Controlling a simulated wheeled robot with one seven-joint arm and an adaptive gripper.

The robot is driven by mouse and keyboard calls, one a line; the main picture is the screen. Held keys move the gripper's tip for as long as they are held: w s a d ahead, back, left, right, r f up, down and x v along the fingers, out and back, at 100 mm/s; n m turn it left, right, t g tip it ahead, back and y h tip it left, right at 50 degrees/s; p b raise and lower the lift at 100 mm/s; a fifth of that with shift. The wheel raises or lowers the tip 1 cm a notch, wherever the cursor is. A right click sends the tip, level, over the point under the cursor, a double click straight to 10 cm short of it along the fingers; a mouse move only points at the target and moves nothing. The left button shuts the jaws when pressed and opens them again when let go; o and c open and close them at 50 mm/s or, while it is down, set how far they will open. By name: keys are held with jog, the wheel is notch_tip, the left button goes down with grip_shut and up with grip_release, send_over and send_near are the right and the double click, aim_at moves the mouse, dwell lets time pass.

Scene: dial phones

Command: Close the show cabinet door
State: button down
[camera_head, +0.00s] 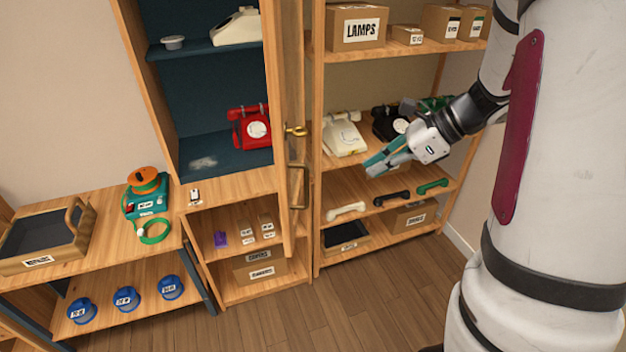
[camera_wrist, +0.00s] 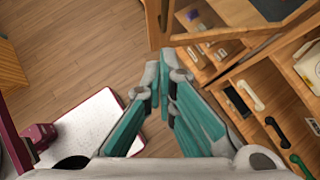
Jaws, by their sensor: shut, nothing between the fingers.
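The show cabinet (camera_head: 187,185) is a tall wooden case with a dark blue inside, at the left of centre in the head view. Its wooden door (camera_head: 291,75) stands open at the right side of the case, seen nearly edge-on. The door carries a brass key or knob (camera_head: 296,131) and a bar handle (camera_head: 297,188). My gripper (camera_head: 369,167) is shut and empty, to the right of the door and apart from it, in front of the phone shelves. The teal fingertips also meet in the wrist view (camera_wrist: 158,76).
A red phone (camera_head: 250,128) stands inside the cabinet. The right shelf unit (camera_head: 318,70) holds a cream phone (camera_head: 344,136), a black phone, handsets and boxes close to my gripper. A low bench (camera_head: 90,268) stands left. The wooden floor (camera_head: 360,305) in front is clear.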

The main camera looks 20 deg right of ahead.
send_near(307, 195)
notch_tip(307, 195, down, 3)
jog(key=shift+w+a+r+p, duration=0.1)
jog(key=shift+w+a+p, duration=0.3)
jog(key=shift+a+p, duration=0.15)
jog(key=shift+w+a+r+p, duration=0.1)
jog(key=shift+w+a+p, duration=0.35)
jog(key=shift+a, duration=0.2)
